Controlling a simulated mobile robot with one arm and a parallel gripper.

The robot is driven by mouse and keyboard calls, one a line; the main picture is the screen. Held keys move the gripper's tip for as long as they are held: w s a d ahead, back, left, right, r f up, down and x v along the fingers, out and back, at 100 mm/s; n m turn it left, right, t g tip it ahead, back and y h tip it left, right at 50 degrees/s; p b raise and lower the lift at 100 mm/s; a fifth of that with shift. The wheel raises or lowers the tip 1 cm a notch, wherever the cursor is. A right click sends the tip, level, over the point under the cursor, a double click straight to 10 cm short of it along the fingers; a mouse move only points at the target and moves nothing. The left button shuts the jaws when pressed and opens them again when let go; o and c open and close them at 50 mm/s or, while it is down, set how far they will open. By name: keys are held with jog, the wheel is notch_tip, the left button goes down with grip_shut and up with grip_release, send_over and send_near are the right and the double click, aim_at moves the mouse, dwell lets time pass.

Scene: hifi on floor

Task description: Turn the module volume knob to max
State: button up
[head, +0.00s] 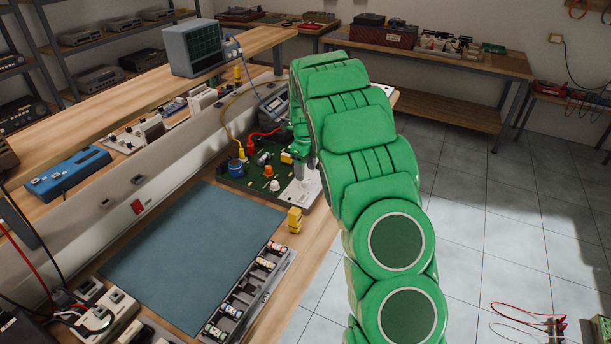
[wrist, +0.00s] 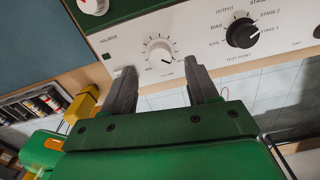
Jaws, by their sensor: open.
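The module's volume knob (wrist: 160,52) is a small white knob on a white front panel (wrist: 205,48), with a printed scale around it and a label below. A dark mark shows at its lower right. My gripper (wrist: 161,68) is open, with its two grey fingertips just below the knob, one to each side in the picture. I cannot tell whether they touch it. In the head view, the module (head: 234,178) is a green board with parts on it at the bench's edge. My arm hides part of its panel, and the knob is not distinct there.
A black test point selector knob (wrist: 242,33) sits right of the volume knob. A white-and-red knob (wrist: 93,6) is at upper left. A yellow block (head: 294,219) and a battery tray (head: 247,290) lie nearby. The blue mat (head: 190,255) is clear.

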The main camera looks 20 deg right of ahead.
aim_at(306, 181)
jog(key=shift+r, duration=1.7)
jog(key=shift+r, duration=0.1)
jog(key=shift+s+r, duration=0.2)
jog(key=shift+s, duration=0.1)
jog(key=s+a+r+n, duration=0.2)
jog(key=s+r+n, duration=0.2)
jog(key=s, duration=0.4)
jog(key=s+a+r+n+g, duration=0.1)
jog(key=s+a+r+n, duration=0.1)
jog(key=s+r+n, duration=0.45)
jog(key=s+a+r+n, duration=0.2)
jog(key=s+n, duration=0.1)
jog(key=s, duration=0.6)
jog(key=s+a+n, duration=0.2)
jog(key=s+n, duration=0.5)
jog(key=s, duration=0.7)
jog(key=s+a+n, duration=0.3)
jog(key=s+n, duration=0.4)
jog(key=s, duration=0.8)
jog(key=shift+n+g, duration=0.35)
jog(key=shift+g, duration=0.05)
jog(key=shift+a, duration=0.1)
